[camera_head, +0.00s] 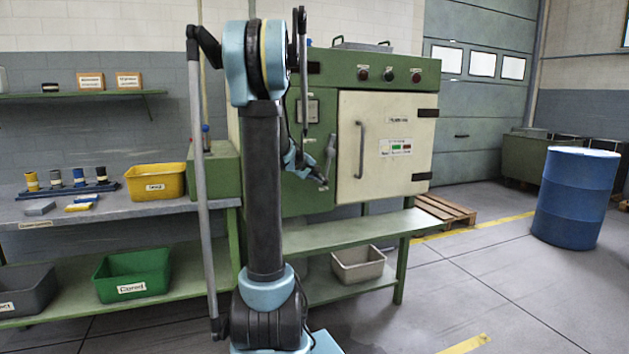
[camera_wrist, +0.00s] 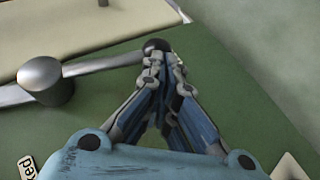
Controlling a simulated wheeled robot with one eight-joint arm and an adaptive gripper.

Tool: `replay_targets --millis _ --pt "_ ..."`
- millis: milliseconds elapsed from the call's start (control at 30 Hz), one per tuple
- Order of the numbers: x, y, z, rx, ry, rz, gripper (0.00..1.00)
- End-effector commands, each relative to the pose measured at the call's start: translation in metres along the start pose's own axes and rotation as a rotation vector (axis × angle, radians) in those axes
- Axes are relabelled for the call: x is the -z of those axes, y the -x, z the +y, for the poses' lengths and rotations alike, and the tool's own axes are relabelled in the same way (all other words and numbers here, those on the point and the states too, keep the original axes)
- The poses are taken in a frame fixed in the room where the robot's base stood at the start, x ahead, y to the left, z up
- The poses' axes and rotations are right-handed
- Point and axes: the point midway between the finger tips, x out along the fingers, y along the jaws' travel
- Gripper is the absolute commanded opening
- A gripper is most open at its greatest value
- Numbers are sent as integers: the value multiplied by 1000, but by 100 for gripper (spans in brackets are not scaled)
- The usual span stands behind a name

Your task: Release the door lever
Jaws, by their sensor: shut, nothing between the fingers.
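The door lever (camera_wrist: 105,64) shows in the wrist view as a silver bar running from a round hub (camera_wrist: 45,80) to a dark ball knob (camera_wrist: 156,45). The hub overlaps the edge of the cream door (camera_wrist: 60,28). In the head view the lever (camera_head: 329,158) is at the left of the door (camera_head: 370,150), whose face is flush with the machine front. My gripper (camera_wrist: 165,66) is shut and empty, its fingertips at the knob end and partly covering it. I cannot tell whether they touch it.
The green machine (camera_head: 350,72) has several buttons above the door. A vertical handle (camera_head: 361,150) stands out from the door. At left are a yellow bin (camera_head: 155,183) and a green bin (camera_head: 132,275). A blue barrel (camera_head: 575,200) stands right; the floor before it is clear.

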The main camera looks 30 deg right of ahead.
Motion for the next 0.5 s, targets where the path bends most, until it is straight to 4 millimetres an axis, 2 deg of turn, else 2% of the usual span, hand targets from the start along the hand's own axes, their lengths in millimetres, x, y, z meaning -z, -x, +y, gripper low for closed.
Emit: replay_targets --millis 267,500 --pt "-2 2 0 0 -2 -3 0" --pt "0 30 -2 0 -1 -3 0"
